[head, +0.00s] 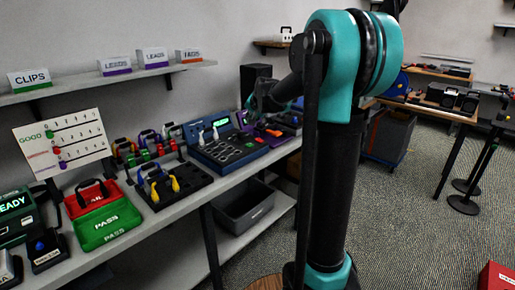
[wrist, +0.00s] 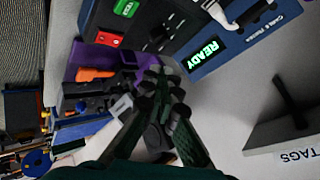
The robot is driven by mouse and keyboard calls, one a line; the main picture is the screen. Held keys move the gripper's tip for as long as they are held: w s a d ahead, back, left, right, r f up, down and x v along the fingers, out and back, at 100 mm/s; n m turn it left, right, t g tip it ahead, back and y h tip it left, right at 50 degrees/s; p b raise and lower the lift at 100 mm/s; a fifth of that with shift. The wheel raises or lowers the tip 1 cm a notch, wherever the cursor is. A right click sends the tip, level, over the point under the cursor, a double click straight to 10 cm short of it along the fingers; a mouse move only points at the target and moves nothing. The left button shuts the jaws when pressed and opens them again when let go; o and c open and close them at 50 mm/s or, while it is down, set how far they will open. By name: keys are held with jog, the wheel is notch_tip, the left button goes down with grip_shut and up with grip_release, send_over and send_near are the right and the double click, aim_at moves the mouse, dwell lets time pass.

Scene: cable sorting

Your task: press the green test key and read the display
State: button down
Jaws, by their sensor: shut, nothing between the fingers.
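The blue cable tester (head: 230,152) stands on the long bench in the head view. In the wrist view its display (wrist: 203,53) is lit green and reads READY. The green test key (wrist: 126,8) is at the top edge of the wrist view, with a white mark on it. A red key (wrist: 108,39) sits just below it. My gripper (wrist: 162,82) is shut and empty, apart from the green key in the picture. In the head view my gripper (head: 252,104) is small and dark near the tester's right end; its fingertips are hard to make out.
A purple holder (wrist: 88,57) with an orange-handled item (wrist: 96,74) lies beside the tester. White plugs are on the tester panel. A shelf with label cards (head: 115,66) runs above the bench.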

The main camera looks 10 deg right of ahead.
aim_at(250, 145)
jog(key=shift+d, duration=0.15)
jog(key=shift+f, duration=4.35)
jog(key=shift+f, duration=0.15)
jog(key=shift+f, duration=0.25)
jog(key=shift+f, duration=0.4)
jog(key=shift+r, duration=0.8)
jog(key=shift+r, duration=0.15)
